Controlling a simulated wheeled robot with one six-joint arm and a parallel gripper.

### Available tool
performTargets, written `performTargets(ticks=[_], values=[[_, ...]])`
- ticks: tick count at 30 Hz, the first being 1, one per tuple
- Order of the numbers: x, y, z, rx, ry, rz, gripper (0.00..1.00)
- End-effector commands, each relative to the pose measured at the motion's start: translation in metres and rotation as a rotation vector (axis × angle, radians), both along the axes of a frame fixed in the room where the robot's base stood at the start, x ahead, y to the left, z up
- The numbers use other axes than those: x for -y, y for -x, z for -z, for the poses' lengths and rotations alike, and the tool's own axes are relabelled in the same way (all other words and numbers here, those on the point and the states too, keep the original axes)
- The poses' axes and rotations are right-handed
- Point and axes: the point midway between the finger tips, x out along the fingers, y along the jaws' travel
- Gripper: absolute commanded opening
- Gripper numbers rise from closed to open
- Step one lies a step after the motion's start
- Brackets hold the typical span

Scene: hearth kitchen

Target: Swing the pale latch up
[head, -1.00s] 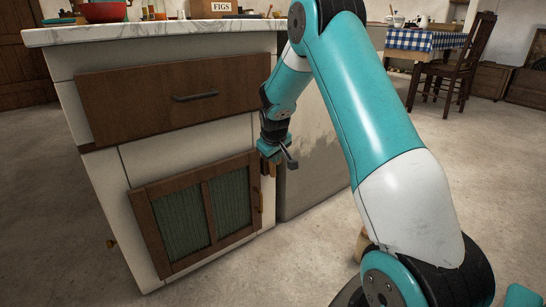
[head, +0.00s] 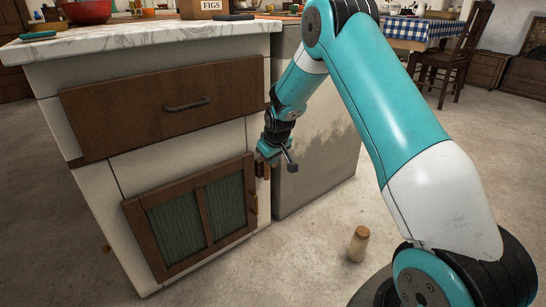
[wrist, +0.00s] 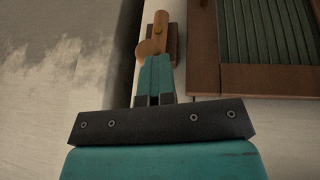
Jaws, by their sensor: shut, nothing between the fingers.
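The pale latch (wrist: 160,22) is a light wooden bar with a rounded knob, mounted on a darker brown block (wrist: 177,45) beside the cabinet door (wrist: 205,55). My gripper (wrist: 154,58) is shut and empty, its fingertips right at the latch's knob end in the wrist view. Whether they touch it I cannot tell. In the head view my gripper (head: 267,160) is at the right edge of the cabinet front, by the door's upper right corner. There the latch is mostly hidden behind it.
A brown drawer (head: 165,105) is above the door, under a marble counter (head: 150,42). A grey worn panel (head: 318,150) stands right of the cabinet. A small wooden cylinder (head: 358,244) stands on the floor at the right. The floor in front is otherwise clear.

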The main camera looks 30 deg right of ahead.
Motion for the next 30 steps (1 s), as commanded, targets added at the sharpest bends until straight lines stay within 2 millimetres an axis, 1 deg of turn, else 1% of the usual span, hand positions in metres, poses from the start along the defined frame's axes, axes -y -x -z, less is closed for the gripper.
performTargets(ticks=[1, 2, 12, 16, 20, 23, 27, 30], values=[[0.006, 0.0, 0.006, 0.002, 0.01, 0.013, 0.0], [0.005, 0.0, 0.006, 0.002, 0.01, 0.012, 0.0], [-0.012, 0.001, 0.012, 0.0, 0.006, 0.006, 0.0], [-0.017, 0.002, 0.006, 0.001, 0.005, 0.002, 0.0], [-0.023, 0.005, -0.013, 0.004, 0.008, 0.007, 0.0], [-0.029, 0.007, -0.035, 0.012, 0.012, 0.016, 0.0], [-0.032, 0.021, -0.067, 0.015, 0.015, 0.023, 0.0], [-0.036, 0.03, -0.087, 0.015, 0.014, 0.022, 0.0]])
